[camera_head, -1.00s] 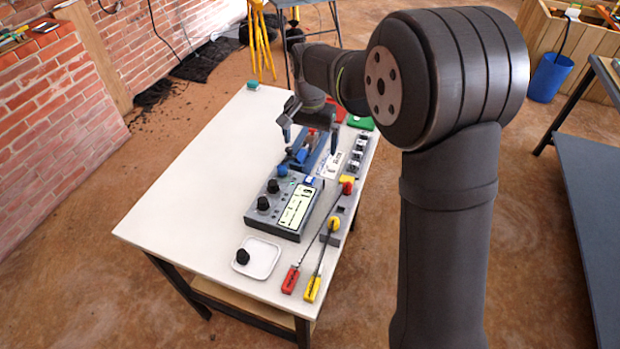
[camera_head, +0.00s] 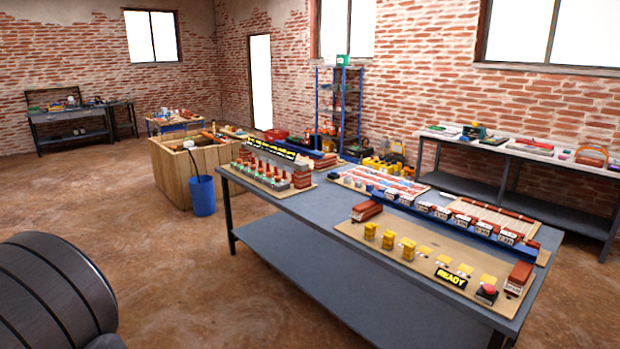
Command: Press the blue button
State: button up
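No blue button shows in the current head view, and neither does the white table with the grey control box. My gripper is out of view. Only a dark rounded link of my own arm shows at the lower left edge.
The workbench carries boards with yellow blocks (camera_head: 388,239), a blue rail and brick pieces. A wooden crate (camera_head: 172,178) and blue bucket (camera_head: 202,196) stand behind its left end. A long side table (camera_head: 520,152) lines the right wall. Floor at left is clear.

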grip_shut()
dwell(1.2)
